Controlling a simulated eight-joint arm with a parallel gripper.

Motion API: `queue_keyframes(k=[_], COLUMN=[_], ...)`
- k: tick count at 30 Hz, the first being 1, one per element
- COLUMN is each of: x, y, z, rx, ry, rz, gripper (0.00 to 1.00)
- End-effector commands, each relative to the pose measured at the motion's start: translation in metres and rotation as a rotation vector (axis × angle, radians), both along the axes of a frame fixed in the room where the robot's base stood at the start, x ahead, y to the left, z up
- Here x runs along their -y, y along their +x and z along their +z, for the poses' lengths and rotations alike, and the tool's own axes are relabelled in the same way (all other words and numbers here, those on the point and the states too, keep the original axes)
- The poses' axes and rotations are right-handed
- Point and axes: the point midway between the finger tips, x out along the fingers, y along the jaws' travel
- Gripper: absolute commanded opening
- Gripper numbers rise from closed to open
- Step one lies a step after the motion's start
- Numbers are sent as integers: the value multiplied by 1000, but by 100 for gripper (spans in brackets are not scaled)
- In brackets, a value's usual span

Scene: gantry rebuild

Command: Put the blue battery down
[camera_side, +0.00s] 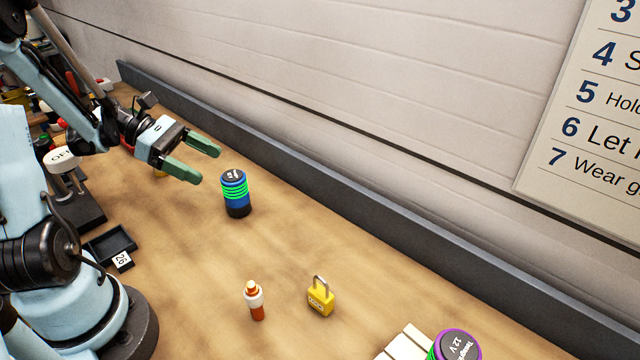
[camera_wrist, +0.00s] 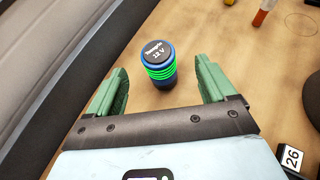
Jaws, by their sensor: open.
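The blue battery (camera_side: 236,194) stands upright on the wooden table, with bright green rings around its body and a dark top. It also shows in the wrist view (camera_wrist: 160,68), where its top reads 12 V. My gripper (camera_side: 201,163) has green fingers, spread apart and empty. In the side view it is up and to the left of the battery, apart from it. In the wrist view the battery stands ahead, between the lines of the two fingers (camera_wrist: 162,82), with no finger touching it.
A small orange-and-white bottle (camera_side: 255,300) and a yellow padlock (camera_side: 320,297) stand in front. A purple-ringed battery (camera_side: 455,346) is at the bottom right. A dark tray marked 26 (camera_side: 108,246) lies at left. A grey rail (camera_side: 330,185) runs along the wall. Table around the battery is clear.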

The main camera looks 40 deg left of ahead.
Motion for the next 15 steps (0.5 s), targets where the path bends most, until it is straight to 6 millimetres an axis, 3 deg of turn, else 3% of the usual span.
queue_keyframes(k=[15], x=[39], y=[31], z=[-28], rx=[0], ry=[2], rz=[-4], gripper=[84])
